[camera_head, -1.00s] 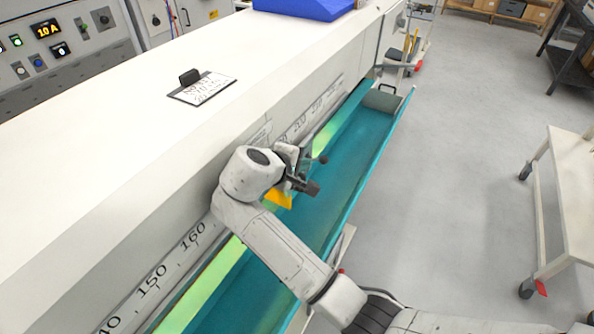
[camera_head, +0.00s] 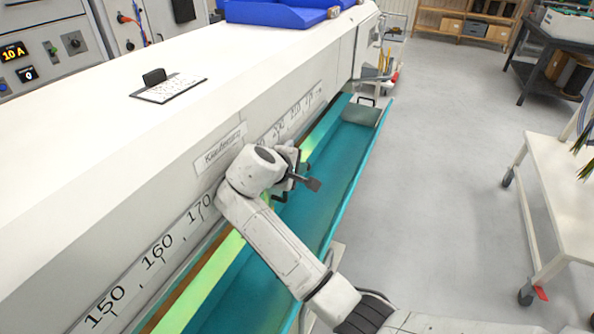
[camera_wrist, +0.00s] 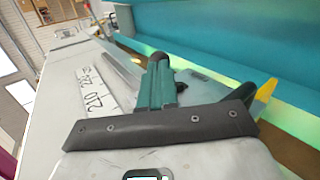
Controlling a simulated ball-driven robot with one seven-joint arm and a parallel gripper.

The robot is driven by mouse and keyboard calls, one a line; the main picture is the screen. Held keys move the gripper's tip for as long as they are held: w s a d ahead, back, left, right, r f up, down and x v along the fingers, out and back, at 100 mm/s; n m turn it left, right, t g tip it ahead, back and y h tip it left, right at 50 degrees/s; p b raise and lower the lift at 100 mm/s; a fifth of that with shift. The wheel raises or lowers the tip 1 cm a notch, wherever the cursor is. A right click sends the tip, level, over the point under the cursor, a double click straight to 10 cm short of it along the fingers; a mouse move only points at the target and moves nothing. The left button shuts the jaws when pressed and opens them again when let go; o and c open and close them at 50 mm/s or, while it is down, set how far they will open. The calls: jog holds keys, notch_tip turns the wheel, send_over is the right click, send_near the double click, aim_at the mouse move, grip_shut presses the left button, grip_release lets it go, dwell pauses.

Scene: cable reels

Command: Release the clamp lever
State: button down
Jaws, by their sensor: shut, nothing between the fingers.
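My gripper (camera_head: 312,184) is over the teal trough, beside the pale machine's ruled front. Its fingers (camera_wrist: 158,82) are together and empty in the wrist view, pointing along the trough. A yellow pointed piece (camera_wrist: 265,92) shows to the right of the fingers in the wrist view, beside a grey plate (camera_wrist: 205,86) partly behind them. I cannot make out the clamp lever for certain in either view now; my wrist and gripper cover that spot in the head view. Whether anything touches the lever cannot be told.
The teal trough (camera_head: 340,165) runs along the machine, next to a number scale (camera_head: 157,253). A white trolley (camera_head: 560,195) stands right. The grey floor (camera_head: 440,130) between is clear.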

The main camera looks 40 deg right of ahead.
jog(key=shift+s+f+m+t, duration=0.25)
jog(key=shift+m+t, duration=0.05)
jog(key=shift+t, duration=0.1)
dwell(0.5)
jog(key=m+t, duration=0.1)
jog(key=s+f+t+b, duration=0.1)
jog(key=f+m+t+y+b, duration=0.1)
jog(key=shift+s+d+f+m, duration=0.15)
jog(key=shift+d+f+m, duration=0.1)
jog(key=shift+d+m, duration=0.05)
dwell(0.3)
jog(key=shift+r+p, duration=0.8)
jog(key=shift+p, duration=0.05)
